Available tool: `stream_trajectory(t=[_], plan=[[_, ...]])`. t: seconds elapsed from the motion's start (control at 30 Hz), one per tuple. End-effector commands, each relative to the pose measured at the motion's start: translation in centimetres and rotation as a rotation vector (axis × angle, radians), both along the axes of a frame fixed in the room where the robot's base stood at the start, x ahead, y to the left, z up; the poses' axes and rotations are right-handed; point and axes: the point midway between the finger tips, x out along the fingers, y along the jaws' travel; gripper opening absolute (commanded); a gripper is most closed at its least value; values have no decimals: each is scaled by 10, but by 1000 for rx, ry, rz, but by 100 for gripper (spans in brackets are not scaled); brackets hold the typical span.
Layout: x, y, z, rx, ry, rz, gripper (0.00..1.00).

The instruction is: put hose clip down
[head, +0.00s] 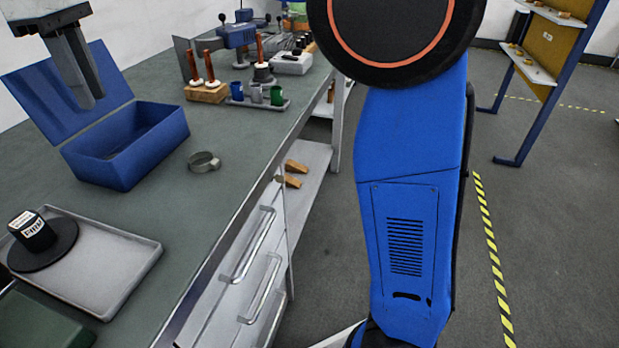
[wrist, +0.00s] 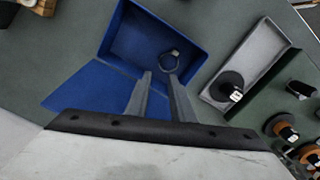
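A small metal ring, a hose clip by its look (wrist: 170,60), shows inside the blue box (wrist: 200,57) in the wrist view, just beyond my fingertips. The same blue box (head: 125,172) stands open on the bench in the head view, where its front wall hides most of its inside. My gripper (head: 90,104) is above the box, pointing down. Its fingers (wrist: 160,73) are apart, with nothing seen between them. A second metal ring (head: 204,161) lies on the bench to the right of the box.
The box's raised lid (head: 40,97) stands behind it, near my gripper. A grey tray (head: 118,272) holding a black disc (head: 62,252) and small block is nearer. Handled tools (head: 208,68) and a small tray of cups (head: 262,103) stand farther back. Bench is clear around the second ring.

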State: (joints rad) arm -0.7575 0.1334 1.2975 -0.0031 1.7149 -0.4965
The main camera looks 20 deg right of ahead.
Motion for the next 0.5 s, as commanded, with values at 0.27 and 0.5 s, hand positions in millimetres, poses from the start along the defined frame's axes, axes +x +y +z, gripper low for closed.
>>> stream_trajectory(t=[0.27,0.5], plan=[[-1,-64,-6,30,-33,-133,22],[-12,-137,-23,67,-76,-301,22]])
